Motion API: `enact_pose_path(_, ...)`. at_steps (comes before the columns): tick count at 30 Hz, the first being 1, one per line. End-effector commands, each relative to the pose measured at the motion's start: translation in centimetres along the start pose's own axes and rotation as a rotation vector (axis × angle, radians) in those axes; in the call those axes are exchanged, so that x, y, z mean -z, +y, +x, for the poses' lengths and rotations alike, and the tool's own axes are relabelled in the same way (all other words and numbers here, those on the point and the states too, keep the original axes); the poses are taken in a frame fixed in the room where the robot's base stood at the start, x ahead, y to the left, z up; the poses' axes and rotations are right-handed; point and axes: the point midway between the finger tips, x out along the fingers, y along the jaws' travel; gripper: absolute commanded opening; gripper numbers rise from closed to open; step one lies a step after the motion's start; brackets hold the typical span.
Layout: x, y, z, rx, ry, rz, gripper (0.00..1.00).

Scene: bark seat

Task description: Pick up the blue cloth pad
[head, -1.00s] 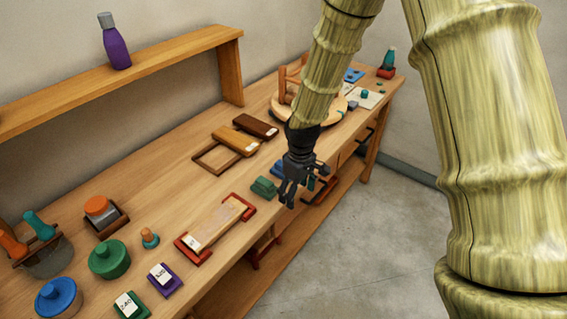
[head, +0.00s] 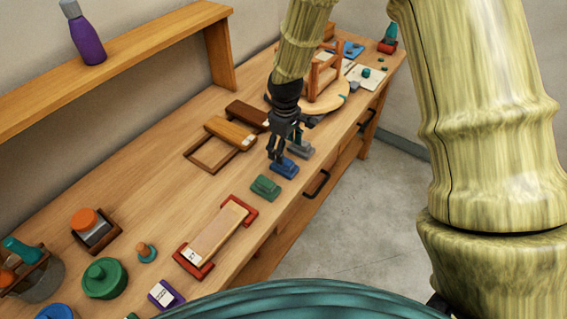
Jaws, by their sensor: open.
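The blue cloth pad (head: 285,169) lies on the workbench near its front edge, between a green pad (head: 265,187) and a grey pad (head: 301,149). My gripper (head: 280,157) is open and points down, right at the blue pad. Its fingers overlap the pad's upper left part in the picture and hide some of it. I cannot tell whether they touch the pad. Nothing shows between the fingers.
A sharpening stone in a red holder (head: 217,235) lies nearer on the bench. A wooden frame (head: 208,158) and brown blocks lie left of the gripper. A small wooden stool (head: 322,82) stands on a round board behind. Bare bench top (head: 150,190) lies to the left.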

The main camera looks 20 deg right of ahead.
Motion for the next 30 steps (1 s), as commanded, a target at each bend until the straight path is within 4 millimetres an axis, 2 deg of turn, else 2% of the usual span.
enact_pose_path(14,0.2,-0.3,2.2,0.001,-0.001,-0.004,0.74)
enact_pose_path(30,0.2,-0.3,6.4,0.001,0.000,-0.004,0.74)
